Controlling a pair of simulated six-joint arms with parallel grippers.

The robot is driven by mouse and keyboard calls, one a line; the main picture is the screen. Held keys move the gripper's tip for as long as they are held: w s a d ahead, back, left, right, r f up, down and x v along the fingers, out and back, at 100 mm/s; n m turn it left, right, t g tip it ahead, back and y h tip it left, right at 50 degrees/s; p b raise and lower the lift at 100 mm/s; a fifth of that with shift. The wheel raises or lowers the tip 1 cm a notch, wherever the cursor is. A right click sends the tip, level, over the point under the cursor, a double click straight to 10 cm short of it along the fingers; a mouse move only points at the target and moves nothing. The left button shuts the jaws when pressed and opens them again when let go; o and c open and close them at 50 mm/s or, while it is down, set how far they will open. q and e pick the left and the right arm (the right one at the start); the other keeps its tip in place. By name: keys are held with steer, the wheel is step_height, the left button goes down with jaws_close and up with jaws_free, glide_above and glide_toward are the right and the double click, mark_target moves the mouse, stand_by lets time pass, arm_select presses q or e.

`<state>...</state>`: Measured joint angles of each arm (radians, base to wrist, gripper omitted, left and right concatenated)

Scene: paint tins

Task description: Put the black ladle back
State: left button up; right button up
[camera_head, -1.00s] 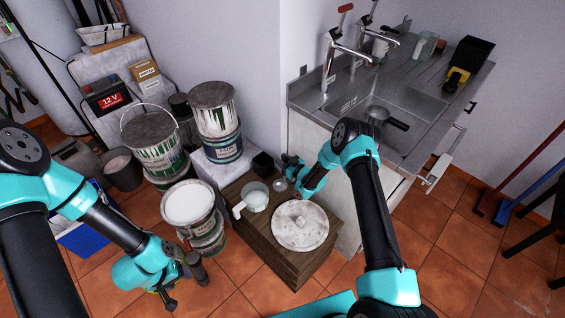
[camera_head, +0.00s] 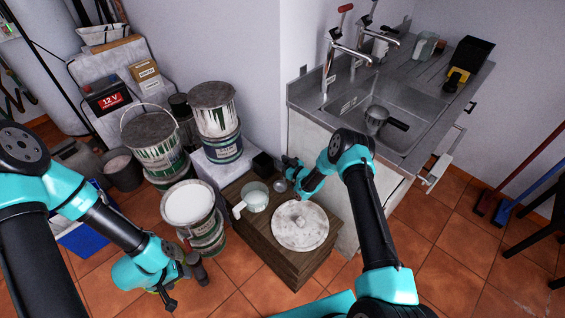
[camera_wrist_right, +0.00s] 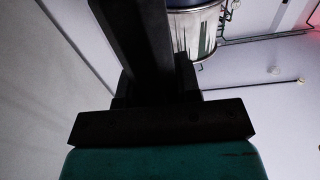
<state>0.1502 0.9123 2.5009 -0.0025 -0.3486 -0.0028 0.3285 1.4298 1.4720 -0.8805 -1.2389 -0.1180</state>
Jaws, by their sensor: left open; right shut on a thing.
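My right gripper (camera_head: 286,170) is over the back edge of the wooden crate, beside a small black box-like holder (camera_head: 262,163). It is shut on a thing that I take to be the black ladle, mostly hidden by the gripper. A small grey round piece (camera_head: 280,186) shows just below the fingers; I cannot tell whether it is the ladle's bowl. In the right wrist view, dark bars (camera_wrist_right: 140,50) run up from the gripper; finger and handle are hard to tell apart. My left gripper (camera_head: 186,285) is open and low over the floor at the left.
The crate (camera_head: 275,268) carries a white-handled cup (camera_head: 255,197) and a round pale lid (camera_head: 300,225). An open white paint tin (camera_head: 188,205) stands left of it. A pan with a black handle (camera_head: 376,118) is in the sink (camera_head: 415,100). More tins stand behind.

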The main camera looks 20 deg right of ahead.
steer(key=o, duration=1.1)
steer(key=shift+c, duration=0.2)
steer(key=shift+f, duration=0.1)
steer(key=shift+s, duration=0.1)
steer(key=v, duration=1.7)
steer(key=shift+d, duration=0.25)
